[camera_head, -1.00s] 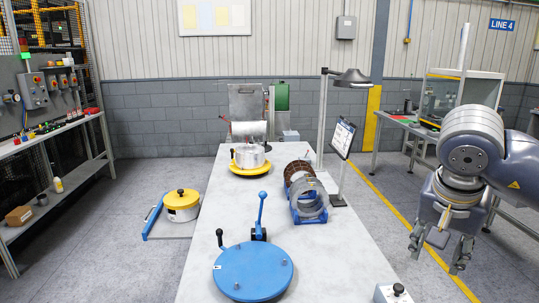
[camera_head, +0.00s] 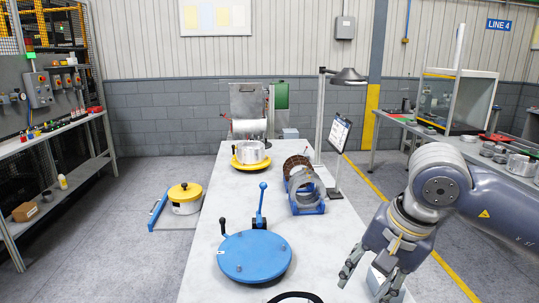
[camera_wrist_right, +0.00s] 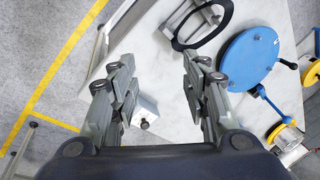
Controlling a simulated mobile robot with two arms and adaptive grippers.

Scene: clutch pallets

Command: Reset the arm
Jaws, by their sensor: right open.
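My right gripper (camera_head: 366,284) is open and empty, pointing down over the front right edge of the table (camera_head: 335,240). Its two fingers also show spread apart in the right wrist view (camera_wrist_right: 161,72). A small white box with a black knob (camera_wrist_right: 145,108) lies below and between the fingers there; in the head view the fingers partly cover it. My left gripper is not in view.
A blue round plate with a lever (camera_head: 254,257) lies left of the gripper. A black ring (camera_wrist_right: 176,42) lies on the near table. Metal rings sit in a blue cradle (camera_head: 309,210). A lamp post (camera_head: 319,120) and a tablet (camera_head: 340,133) stand farther back.

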